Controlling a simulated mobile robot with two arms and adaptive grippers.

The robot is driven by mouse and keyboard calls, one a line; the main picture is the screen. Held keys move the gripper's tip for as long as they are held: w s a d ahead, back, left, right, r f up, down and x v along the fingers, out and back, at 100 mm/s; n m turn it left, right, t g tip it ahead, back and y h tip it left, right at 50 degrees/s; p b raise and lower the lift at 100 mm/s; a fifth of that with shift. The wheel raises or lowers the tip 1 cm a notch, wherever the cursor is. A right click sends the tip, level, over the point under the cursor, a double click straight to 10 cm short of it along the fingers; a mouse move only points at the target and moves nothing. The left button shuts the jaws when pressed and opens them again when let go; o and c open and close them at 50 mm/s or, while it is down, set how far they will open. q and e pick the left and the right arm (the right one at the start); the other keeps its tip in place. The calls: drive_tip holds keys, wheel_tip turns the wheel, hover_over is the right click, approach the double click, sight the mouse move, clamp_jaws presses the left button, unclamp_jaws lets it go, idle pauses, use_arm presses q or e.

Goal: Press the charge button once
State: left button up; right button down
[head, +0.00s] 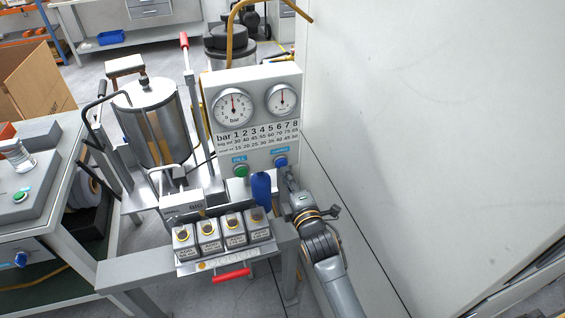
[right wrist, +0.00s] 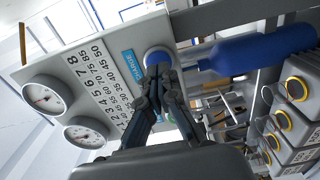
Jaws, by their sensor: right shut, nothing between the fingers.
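The charge button (head: 281,162) is a round blue button under a small blue label on the right of the grey gauge panel (head: 258,145). Beside it on the left is a green button (head: 241,171) with its own label. My right gripper (head: 287,177) is shut and empty, just below the charge button. In the right wrist view, the closed fingertips (right wrist: 163,74) are right at the blue charge button (right wrist: 157,56) and cover part of it; I cannot tell whether they touch. My left gripper is not in view.
Several labelled grey blocks (head: 208,236) sit on a stand above a red handle (head: 232,275). A metal tank (head: 152,120) is at the left; a white wall (head: 430,120) bounds the right.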

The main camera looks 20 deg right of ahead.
drive_tip(key=shift+s+d+p, duration=0.1)
drive_tip(key=shift+s+p, duration=0.9)
drive_tip(key=shift+s, duration=1.6)
drive_tip(key=shift+s, duration=0.1)
drive_tip(key=shift+s+d+p, duration=0.1)
drive_tip(key=shift+s+p, duration=0.85)
drive_tip(key=shift+s, duration=1.95)
